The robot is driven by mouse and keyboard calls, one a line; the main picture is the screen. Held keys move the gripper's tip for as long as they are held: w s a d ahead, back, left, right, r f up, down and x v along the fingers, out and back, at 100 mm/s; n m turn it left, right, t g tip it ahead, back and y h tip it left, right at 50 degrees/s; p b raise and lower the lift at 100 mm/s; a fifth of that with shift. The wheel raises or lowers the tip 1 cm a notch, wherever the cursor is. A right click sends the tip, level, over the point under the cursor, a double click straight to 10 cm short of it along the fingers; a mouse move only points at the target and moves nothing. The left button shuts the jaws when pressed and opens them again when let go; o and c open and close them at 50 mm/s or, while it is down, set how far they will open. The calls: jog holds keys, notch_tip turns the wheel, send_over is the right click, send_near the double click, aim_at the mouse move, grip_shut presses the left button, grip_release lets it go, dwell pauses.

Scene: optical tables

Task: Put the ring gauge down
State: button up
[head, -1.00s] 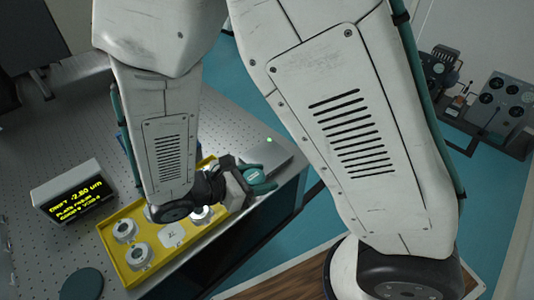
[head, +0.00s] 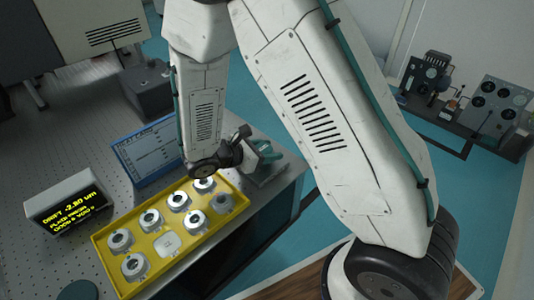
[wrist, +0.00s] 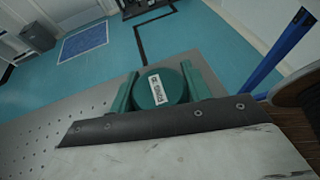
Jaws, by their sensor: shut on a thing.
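My gripper (wrist: 160,92) is shut on a dark green round thing with a white label, which I take to be the ring gauge (wrist: 170,82). It sits between the two teal fingers in the wrist view. The arm's wrist partly covers the tray's far end. I cannot tell the height of the held thing above the table.
The yellow tray (head: 186,261) holds several silver ring-shaped pieces and a whitish square piece. A display box (head: 65,205) and a blue panel (head: 150,150) stand left of it. A dark green disc (head: 78,290) lies at the front. Instruments (head: 495,105) stand far right.

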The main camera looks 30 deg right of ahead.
jog(key=shift+f, duration=0.7)
jog(key=shift+f, duration=0.1)
jog(key=o, duration=1.1)
